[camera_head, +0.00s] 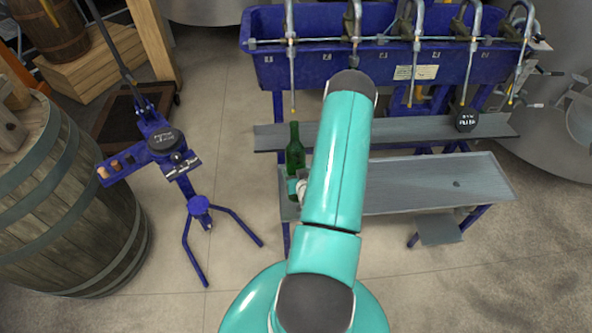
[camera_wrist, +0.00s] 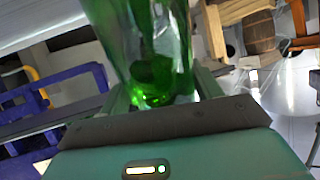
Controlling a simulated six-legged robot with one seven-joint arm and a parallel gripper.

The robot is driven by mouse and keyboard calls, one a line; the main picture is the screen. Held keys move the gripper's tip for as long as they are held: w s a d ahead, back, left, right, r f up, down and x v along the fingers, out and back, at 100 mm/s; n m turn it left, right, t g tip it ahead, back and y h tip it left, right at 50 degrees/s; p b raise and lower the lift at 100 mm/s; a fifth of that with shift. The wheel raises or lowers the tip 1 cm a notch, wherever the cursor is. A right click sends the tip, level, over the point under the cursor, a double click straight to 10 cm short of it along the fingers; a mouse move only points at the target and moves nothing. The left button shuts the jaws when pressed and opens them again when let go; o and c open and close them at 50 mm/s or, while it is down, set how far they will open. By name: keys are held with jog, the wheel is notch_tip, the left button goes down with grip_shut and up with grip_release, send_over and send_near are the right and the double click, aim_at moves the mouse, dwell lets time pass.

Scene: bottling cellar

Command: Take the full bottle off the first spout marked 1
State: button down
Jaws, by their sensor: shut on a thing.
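A green bottle (camera_head: 295,152) stands upright at the left end of the filler, below the first spout (camera_head: 291,70), which hangs in front of the mark 1. A gap shows between the bottle's mouth and the spout's tip. My gripper (camera_head: 299,187) is at the bottle's lower part, shut on it, and my arm partly hides it. In the wrist view the green bottle (camera_wrist: 150,50) fills the upper middle, between the fingers. I cannot tell the fill level.
The blue filler trough (camera_head: 380,65) carries several more spouts. A grey shelf (camera_head: 270,138) and a lower grey bench (camera_head: 430,180) run to the right. A dark round weight (camera_head: 466,119) sits on the shelf. A blue corker stand (camera_head: 199,205) and a barrel (camera_head: 60,200) stand left, with bare floor between stand and bench.

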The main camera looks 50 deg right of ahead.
jog(key=shift+w+a+f+v, duration=0.1)
jog(key=shift+a+v, duration=0.1)
jog(key=shift+v, duration=0.8)
jog(key=shift+w+a+f+v, duration=0.1)
jog(key=shift+a+v, duration=0.1)
jog(key=shift+v, duration=0.8)
jog(key=shift+w+a+f+v, duration=0.1)
jog(key=shift+a+v, duration=0.1)
jog(key=shift+v, duration=0.75)
jog(key=shift+s+r, duration=0.1)
jog(key=shift+r, duration=0.05)
